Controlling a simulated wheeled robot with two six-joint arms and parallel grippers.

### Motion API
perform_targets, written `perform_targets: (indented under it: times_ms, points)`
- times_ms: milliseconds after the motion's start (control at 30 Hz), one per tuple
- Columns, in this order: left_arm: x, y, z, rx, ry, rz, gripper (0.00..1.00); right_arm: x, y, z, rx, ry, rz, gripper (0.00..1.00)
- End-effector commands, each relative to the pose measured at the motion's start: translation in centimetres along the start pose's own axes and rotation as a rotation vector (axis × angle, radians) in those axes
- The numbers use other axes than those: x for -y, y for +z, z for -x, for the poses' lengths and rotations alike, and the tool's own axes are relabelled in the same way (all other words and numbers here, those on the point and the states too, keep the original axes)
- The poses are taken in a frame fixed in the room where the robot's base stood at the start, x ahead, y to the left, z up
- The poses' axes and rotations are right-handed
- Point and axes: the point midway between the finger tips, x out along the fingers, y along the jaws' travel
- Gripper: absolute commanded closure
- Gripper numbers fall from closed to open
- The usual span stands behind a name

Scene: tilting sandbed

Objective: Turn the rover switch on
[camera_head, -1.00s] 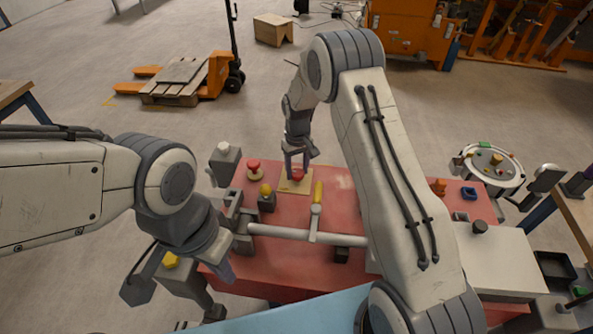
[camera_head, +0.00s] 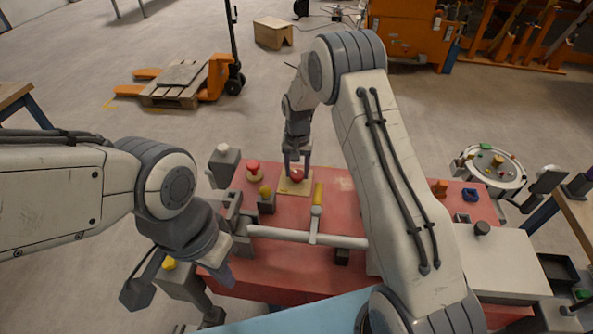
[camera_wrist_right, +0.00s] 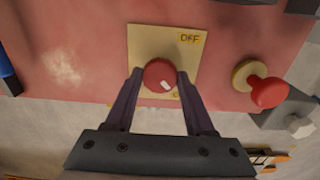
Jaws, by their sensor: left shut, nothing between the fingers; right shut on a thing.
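The rover switch is a round red knob (camera_head: 297,176) on a pale yellow plate (camera_head: 289,189) on the red bench top. In the right wrist view the knob (camera_wrist_right: 158,73) carries a small white mark toward its lower right. An "OFF" label (camera_wrist_right: 189,38) shows at the plate's upper right; another label near the lower edge is mostly hidden by a finger. My right gripper (camera_wrist_right: 160,76) is shut on the knob, one finger on each side. My left gripper (camera_head: 223,270) is shut and empty at the bench's near left edge, well away from the knob.
Beside the plate stand a red mushroom-shaped knob (camera_head: 254,169), a yellow-topped block (camera_head: 266,193) and a yellow-handled lever (camera_head: 317,195). A pale horizontal bar (camera_head: 275,233) crosses nearer me. My right arm covers the bench's middle right. A round tray (camera_head: 505,172) stands at right.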

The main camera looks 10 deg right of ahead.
Motion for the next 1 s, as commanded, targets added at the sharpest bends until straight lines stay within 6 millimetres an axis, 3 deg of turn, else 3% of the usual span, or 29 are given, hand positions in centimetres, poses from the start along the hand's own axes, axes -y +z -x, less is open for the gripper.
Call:
perform_targets:
  times_ms: [400, 433, 500, 833, 1000]
  points:
    - [0.0, 0.0, 0.0, 0.0, 0.0, 0.0, 1.0, 0.1, -0.2, 0.2, -0.008, -0.004, -0.009, 1.0]
    - [0.0, 0.0, 0.0, 0.0, 0.0, 0.0, 1.0, 0.1, -0.2, 0.2, -0.008, -0.004, -0.009, 0.38]
    - [0.0, 0.0, 0.0, 0.0, 0.0, 0.0, 1.0, 0.1, -0.2, 0.2, -0.007, -0.004, -0.009, 0.16]
    - [0.0, 0.0, -0.1, 0.0, 0.0, 0.0, 1.0, 0.1, -0.1, 0.2, -0.003, -0.002, -0.007, 0.16]
    - [0.0, 0.0, -0.6, 0.0, 0.0, 0.0, 1.0, 0.1, -0.2, 2.0, -0.007, -0.004, -0.007, 0.16]
